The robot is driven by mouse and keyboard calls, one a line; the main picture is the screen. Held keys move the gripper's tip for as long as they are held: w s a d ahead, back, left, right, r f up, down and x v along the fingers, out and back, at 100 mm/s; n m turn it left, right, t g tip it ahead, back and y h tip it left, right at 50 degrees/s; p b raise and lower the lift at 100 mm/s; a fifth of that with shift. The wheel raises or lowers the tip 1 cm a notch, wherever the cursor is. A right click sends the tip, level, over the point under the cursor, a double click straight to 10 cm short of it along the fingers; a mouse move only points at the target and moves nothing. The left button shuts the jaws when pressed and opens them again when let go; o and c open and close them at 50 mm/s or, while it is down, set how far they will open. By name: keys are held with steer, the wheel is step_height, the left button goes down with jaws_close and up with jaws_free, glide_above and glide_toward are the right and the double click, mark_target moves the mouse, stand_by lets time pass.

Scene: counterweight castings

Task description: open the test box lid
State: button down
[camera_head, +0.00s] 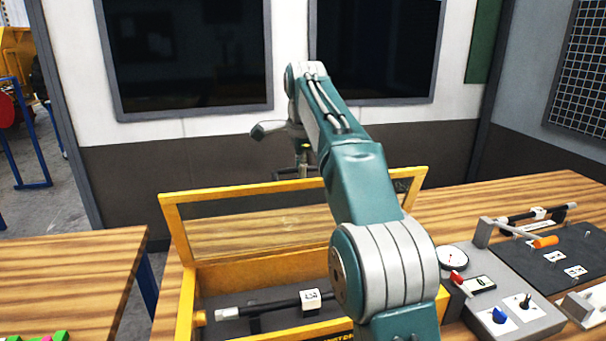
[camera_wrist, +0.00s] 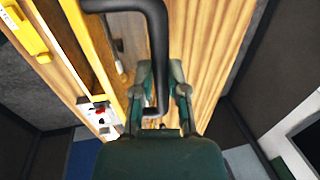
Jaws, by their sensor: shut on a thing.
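The yellow test box (camera_head: 256,268) stands on the wooden table with its inside showing. Its lid (camera_head: 240,188), a yellow frame around a see-through pane, stands raised at the back of the box. A dark handle (camera_wrist: 158,45) sits at the lid's upper edge. My gripper (camera_wrist: 161,72) is shut on this handle, with the black bar between its fingers. In the head view my gripper (camera_head: 303,160) is just above the lid's top edge, partly hidden by my arm. A dark rod with a white tag (camera_head: 310,298) lies inside the box. My arm hides the box's right part.
A grey control panel (camera_head: 505,310) with a gauge and knobs stands right of the box. A dark board (camera_head: 570,260) with an orange-handled lever (camera_head: 545,242) lies beyond it. Another wooden table (camera_head: 70,280) is at the left, across a gap.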

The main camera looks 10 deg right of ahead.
steer(key=shift+w+f, duration=0.2)
steer(key=shift+w, duration=0.65)
steer(key=c, duration=0.7)
jaws_free()
steer(key=shift+w, duration=0.1)
steer(key=shift+o, duration=0.2)
steer(key=shift+r, duration=0.1)
steer(key=shift+r, duration=0.1)
